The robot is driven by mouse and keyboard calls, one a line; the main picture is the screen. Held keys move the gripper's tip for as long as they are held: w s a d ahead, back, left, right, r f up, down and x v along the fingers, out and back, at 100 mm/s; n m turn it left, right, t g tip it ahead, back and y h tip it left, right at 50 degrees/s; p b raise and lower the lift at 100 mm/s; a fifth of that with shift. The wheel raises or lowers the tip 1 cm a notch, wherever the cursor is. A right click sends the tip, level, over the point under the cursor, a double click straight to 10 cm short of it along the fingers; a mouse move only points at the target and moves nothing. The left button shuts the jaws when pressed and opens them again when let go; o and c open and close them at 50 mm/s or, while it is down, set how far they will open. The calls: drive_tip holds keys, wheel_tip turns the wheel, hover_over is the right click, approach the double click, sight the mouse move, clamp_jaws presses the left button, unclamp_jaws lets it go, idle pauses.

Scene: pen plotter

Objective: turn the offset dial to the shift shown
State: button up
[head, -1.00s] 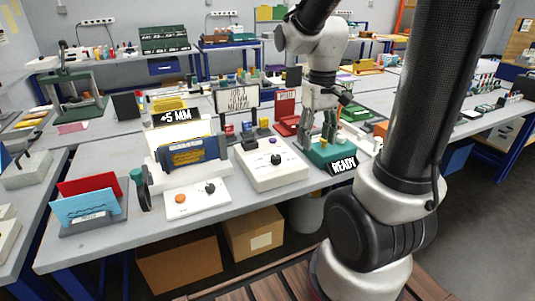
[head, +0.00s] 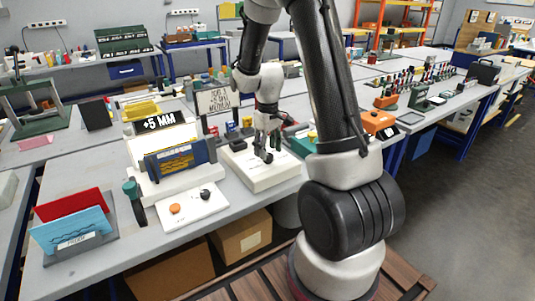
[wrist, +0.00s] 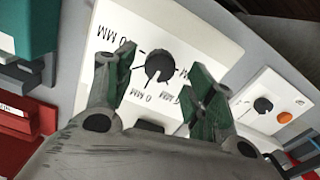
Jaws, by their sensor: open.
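The offset dial is a dark round knob (wrist: 158,66) on a white panel (wrist: 205,42), ringed by printed MM labels, some partly covered. In the wrist view its light pointer line runs to the lower left. My gripper (wrist: 160,60) is open, with one green-padded finger on each side of the knob; I cannot tell whether they touch it. In the head view my gripper (head: 266,146) points down over the white dial box (head: 262,180) and hides most of the dial. A black sign (head: 165,123) reads +5 MM.
Left of the dial box is a smaller white box (head: 190,216) with an orange button (head: 175,208) and a black knob (head: 206,194). The plotter with a blue roll (head: 180,155) stands behind it. Red and blue folders (head: 75,220) stand at the left front.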

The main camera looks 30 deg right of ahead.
drive_tip(key=shift+f, duration=1.2)
drive_tip(key=shift+c, duration=0.5)
drive_tip(key=c, duration=1)
drive_tip(key=shift+o, duration=0.2)
drive_tip(key=shift+m, duration=0.4)
drive_tip(key=m, duration=0.3)
drive_tip(key=shift+m, duration=2.6)
